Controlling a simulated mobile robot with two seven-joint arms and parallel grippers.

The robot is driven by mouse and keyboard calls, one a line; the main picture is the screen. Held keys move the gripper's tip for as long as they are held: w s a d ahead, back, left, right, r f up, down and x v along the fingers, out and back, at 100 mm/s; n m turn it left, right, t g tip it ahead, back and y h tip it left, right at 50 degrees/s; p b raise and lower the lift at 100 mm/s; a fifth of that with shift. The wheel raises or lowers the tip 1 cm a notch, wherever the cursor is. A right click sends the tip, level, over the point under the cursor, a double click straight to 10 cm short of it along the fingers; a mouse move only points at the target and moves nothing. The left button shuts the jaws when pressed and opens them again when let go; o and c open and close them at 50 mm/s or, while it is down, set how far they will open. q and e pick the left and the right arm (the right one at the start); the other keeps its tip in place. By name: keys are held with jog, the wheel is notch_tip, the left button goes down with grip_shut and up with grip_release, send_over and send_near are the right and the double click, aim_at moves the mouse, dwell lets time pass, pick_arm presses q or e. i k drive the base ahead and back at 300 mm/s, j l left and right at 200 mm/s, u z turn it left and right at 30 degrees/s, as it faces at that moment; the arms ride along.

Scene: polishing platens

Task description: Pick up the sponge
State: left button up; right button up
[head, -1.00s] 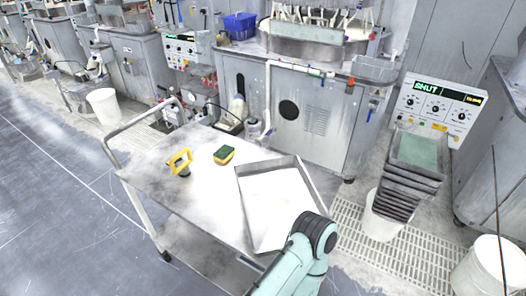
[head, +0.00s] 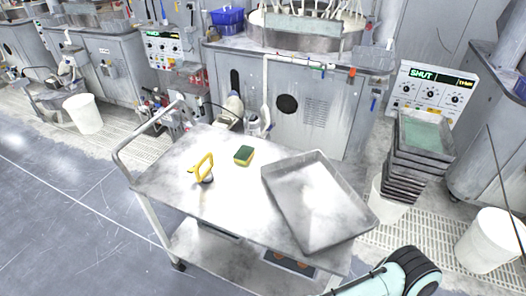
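The sponge (head: 243,155) has a dark green top and a yellow lower layer. It lies on the grey cart top (head: 168,182), left of the metal tray and right of a yellow-handled tool (head: 204,168). Nothing touches it. A pale teal arm link of mine shows at the bottom right, below the cart's front right corner. Neither of my grippers is in the frame, so I cannot see their fingers.
A shallow metal tray (head: 316,236) covers the right of the cart top. A push handle (head: 118,163) rises at the cart's left end. Stacked dark trays (head: 404,176) and a white bucket (head: 488,243) stand to the right. Polishing machines (head: 327,123) line the back.

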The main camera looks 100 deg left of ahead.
aim_at(245, 153)
jog(key=k+j, duration=0.15)
jog(key=k, duration=0.35)
jog(key=k+j, duration=0.2)
jog(key=k, duration=0.25)
